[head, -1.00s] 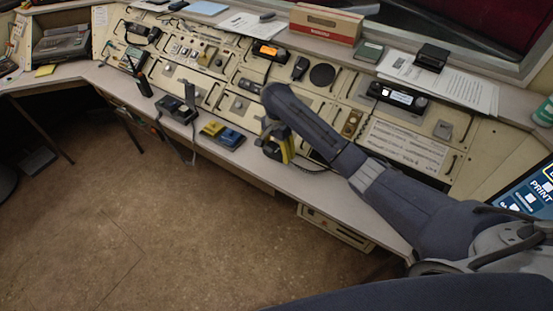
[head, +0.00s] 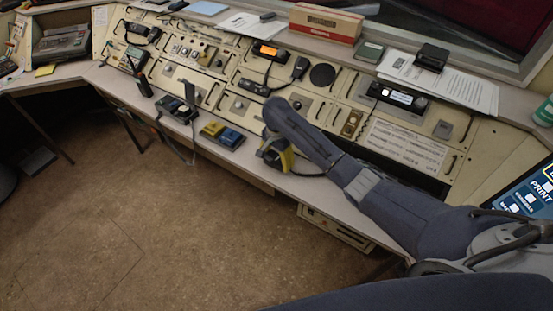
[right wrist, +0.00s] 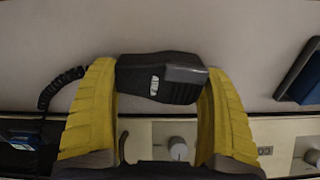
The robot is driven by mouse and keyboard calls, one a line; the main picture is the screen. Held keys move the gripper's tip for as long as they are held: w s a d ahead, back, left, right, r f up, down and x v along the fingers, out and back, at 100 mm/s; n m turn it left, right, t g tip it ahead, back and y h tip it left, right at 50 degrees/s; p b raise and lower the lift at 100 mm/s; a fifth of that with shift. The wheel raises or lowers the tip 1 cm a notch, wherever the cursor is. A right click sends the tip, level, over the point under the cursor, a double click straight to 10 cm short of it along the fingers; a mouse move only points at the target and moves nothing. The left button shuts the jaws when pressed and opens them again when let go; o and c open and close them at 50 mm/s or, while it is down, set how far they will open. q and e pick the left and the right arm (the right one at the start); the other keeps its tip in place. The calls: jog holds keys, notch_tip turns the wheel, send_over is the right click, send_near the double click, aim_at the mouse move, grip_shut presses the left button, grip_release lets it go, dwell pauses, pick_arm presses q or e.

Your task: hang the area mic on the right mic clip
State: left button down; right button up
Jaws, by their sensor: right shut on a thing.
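The area mic (right wrist: 160,80) is a black hand mic with a small white label and a coiled cord leading off to the left. In the right wrist view it lies crosswise between the yellow fingers of my right gripper (right wrist: 160,85), which is shut on it. In the head view my right gripper (head: 276,157) is over the front strip of the console desk, and the mic is mostly hidden there by the gripper and arm. I cannot make out the right mic clip for certain. My left gripper is not in view.
Another black mic (head: 300,68) is on the upright panel, beside a round speaker (head: 322,75). A radio with a lit screen (head: 398,95) is right of them. A blue and yellow device (head: 222,134) sits left of my gripper. The desk edge is close below.

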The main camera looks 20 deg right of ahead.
jog(key=shift+f, duration=0.1)
jog(key=o, duration=1.2)
jog(key=shift+o, duration=0.2)
